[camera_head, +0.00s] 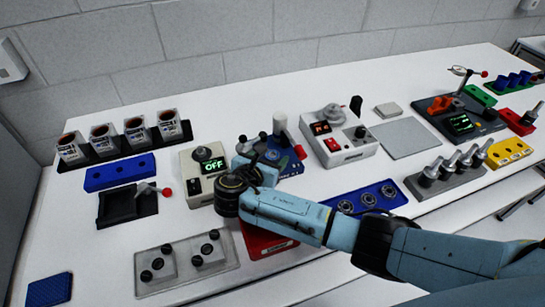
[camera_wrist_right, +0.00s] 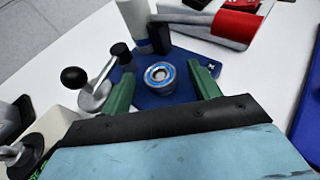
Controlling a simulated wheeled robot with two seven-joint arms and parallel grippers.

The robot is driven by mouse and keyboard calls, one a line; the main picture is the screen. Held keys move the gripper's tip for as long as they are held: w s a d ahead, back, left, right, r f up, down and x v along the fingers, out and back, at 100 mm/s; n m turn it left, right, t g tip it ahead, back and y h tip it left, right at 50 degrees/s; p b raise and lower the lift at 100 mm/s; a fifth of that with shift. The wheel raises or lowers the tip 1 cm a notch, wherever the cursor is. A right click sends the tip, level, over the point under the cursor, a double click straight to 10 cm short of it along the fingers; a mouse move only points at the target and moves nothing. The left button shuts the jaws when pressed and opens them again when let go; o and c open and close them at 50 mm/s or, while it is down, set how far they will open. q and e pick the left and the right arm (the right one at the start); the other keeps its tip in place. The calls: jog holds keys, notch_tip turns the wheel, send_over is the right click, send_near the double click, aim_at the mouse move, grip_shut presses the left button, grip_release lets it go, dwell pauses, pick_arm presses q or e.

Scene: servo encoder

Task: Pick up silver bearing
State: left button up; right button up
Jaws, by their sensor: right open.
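A silver bearing (camera_wrist_right: 159,75) with a blue ring lies on a dark blue fixture (camera_wrist_right: 181,92) in the right wrist view. My right gripper (camera_wrist_right: 163,82) is open, with one green finger on each side of the bearing in that view. The fingers look apart from the bearing; their height above it is hard to tell. In the head view, my right gripper (camera_head: 262,160) is over the blue fixture (camera_head: 292,166), partly hiding it. My left gripper is not in view.
A lever with a black knob (camera_wrist_right: 74,77) and a white cylinder (camera_wrist_right: 134,18) stand close to the fixture. An OFF display box (camera_head: 190,165) is left of my gripper, and a box with a red switch (camera_head: 335,143) is right. A red tray (camera_head: 258,240) lies in front.

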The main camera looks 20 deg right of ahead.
jog(key=shift+w, duration=0.1)
jog(key=shift+c, duration=0.2)
jog(key=c, duration=1.1)
jog(key=shift+o, duration=0.2)
